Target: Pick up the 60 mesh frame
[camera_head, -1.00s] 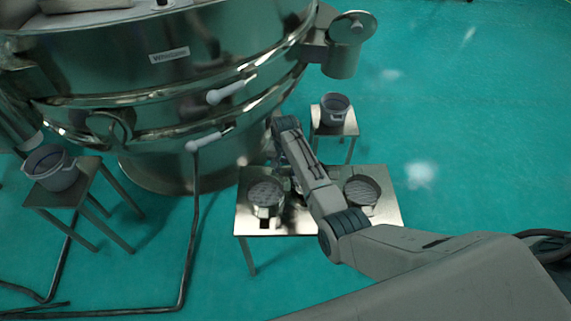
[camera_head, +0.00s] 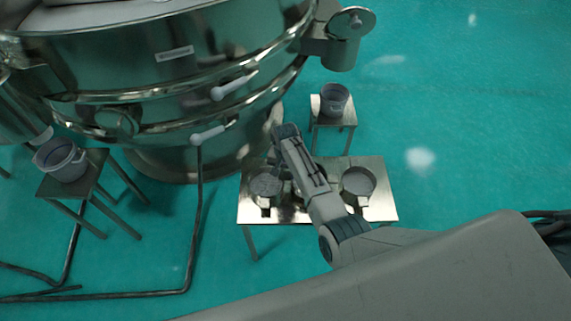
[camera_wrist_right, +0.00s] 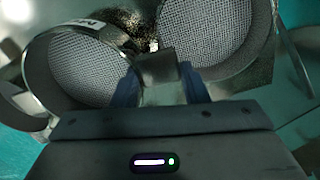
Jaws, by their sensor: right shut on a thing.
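Round mesh frames with grey sieve cloth and metal rims sit on a small metal table (camera_head: 381,205). In the head view one frame (camera_head: 266,186) is left of my right arm and another (camera_head: 358,181) is right of it; part of a further one seems hidden behind the arm. The wrist view shows a labelled frame (camera_wrist_right: 75,65) at left and another (camera_wrist_right: 218,32) at right. My right gripper (camera_wrist_right: 160,88) is shut on a small metal block like a frame handle (camera_wrist_right: 158,70). I cannot tell which frame it belongs to. No mesh number is legible. My left gripper is not in view.
A large steel sieve machine (camera_head: 150,60) stands behind and left of the table. Buckets stand on a stool at left (camera_head: 62,160) and a stool at back right (camera_head: 335,100). A dark pipe (camera_head: 192,250) runs along the green floor. Floor at right is clear.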

